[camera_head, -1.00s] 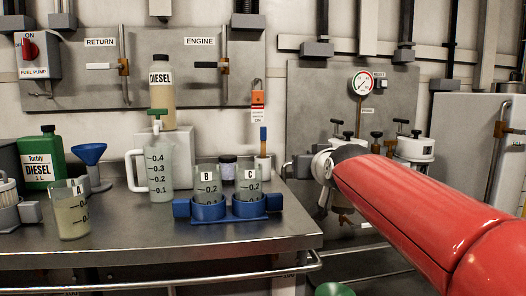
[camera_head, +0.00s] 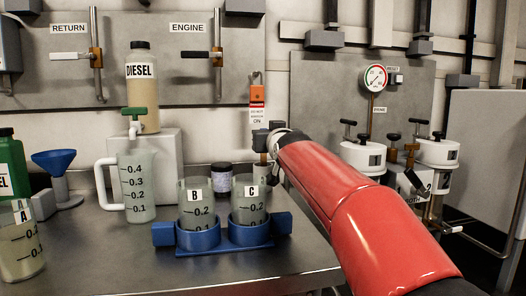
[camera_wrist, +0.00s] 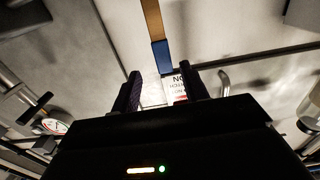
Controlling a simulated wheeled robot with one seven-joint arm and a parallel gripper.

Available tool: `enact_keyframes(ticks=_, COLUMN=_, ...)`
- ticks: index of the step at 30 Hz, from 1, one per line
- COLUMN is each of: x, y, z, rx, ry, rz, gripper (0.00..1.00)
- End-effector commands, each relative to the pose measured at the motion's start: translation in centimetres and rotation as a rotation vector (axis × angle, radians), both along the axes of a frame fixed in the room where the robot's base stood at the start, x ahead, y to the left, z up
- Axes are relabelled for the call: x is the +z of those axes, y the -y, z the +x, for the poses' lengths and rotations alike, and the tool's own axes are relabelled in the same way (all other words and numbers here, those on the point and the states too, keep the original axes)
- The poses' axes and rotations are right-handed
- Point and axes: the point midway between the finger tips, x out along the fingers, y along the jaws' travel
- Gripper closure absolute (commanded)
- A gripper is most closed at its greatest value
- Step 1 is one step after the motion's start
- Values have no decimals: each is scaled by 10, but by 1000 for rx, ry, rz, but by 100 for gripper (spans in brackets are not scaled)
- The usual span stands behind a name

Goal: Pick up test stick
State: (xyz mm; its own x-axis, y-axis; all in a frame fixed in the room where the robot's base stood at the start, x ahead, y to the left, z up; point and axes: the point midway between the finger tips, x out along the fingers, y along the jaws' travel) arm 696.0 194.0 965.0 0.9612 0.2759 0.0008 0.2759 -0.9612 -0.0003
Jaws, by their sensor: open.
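The test stick, with a blue end and a brown shaft, stands in a small white holder at the back right of the bench. In the head view the test stick (camera_head: 261,141) is partly covered by the end of my red arm. In the wrist view the test stick (camera_wrist: 153,25) comes in from the top, its blue end near the gap between my fingers. My gripper (camera_wrist: 164,84) is open with two dark fingers apart and nothing held. Whether the stick lies between the fingers or just beyond them cannot be told.
A blue holder (camera_head: 222,247) with beakers B (camera_head: 194,203) and C (camera_head: 250,203) stands close left of my arm. A dark-lidded jar (camera_head: 221,178) is behind them. A tag (camera_head: 257,112) hangs on the wall behind the stick. Valves and a gauge (camera_head: 375,78) are on the right.

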Motion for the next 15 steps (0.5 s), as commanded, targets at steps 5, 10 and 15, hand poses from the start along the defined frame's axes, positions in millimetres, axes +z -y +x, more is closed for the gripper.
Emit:
enact_keyframes(ticks=5, x=-1, y=-15, z=25, rx=1, ry=-1, rz=-1, gripper=55)
enact_keyframes(ticks=10, x=-2, y=-18, z=40, rx=0, ry=-1, rz=-1, gripper=55)
enact_keyframes(ticks=15, x=-2, y=-19, z=41, rx=1, ry=-1, rz=-1, gripper=55)
